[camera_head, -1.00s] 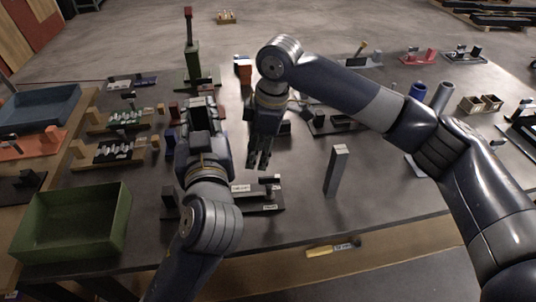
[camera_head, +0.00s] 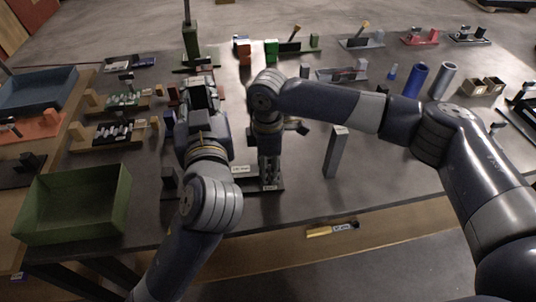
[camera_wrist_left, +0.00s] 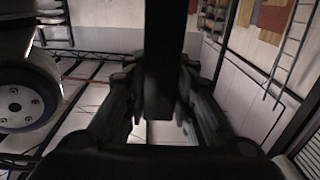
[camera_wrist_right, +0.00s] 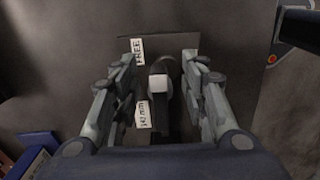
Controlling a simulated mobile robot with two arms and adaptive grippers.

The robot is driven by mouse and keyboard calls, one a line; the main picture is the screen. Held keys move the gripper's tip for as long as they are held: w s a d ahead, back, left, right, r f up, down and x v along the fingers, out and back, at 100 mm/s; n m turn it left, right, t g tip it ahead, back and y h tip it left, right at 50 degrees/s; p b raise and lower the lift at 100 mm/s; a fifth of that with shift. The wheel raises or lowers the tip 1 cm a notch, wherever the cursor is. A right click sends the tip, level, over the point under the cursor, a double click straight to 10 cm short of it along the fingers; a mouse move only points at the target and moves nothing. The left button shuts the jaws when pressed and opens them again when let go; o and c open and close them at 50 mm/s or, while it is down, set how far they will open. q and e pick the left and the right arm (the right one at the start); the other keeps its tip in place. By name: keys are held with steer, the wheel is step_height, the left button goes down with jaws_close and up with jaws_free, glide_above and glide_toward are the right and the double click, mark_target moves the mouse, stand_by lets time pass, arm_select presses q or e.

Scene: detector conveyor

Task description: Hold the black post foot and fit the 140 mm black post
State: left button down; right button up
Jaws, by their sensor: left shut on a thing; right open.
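My left gripper (camera_head: 200,92) points away from me above the table. In the left wrist view this piece (camera_wrist_left: 163,60) is a dark bar between the fingers. My right gripper (camera_head: 270,178) points down, open, over a dark rack (camera_head: 243,184) at the table's front. In the right wrist view a black post (camera_wrist_right: 163,85) with a pale end shows between the open fingers (camera_wrist_right: 160,100). The arm hides much of the rack in the head view.
A grey upright block (camera_head: 336,152) stands right of my right gripper. A green bin (camera_head: 72,240) is at the front left. Blue and grey cylinders (camera_head: 414,80) stand at the right. Several fixtures line the back. The front right tabletop is mostly clear.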

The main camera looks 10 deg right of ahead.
steer(key=shift+f, duration=0.5)
jaws_close()
arm_select(q)
step_height(320, 180, down, 16)
steer(key=m+h, duration=0.1)
steer(key=h, duration=0.1)
steer(key=shift+f, duration=0.2)
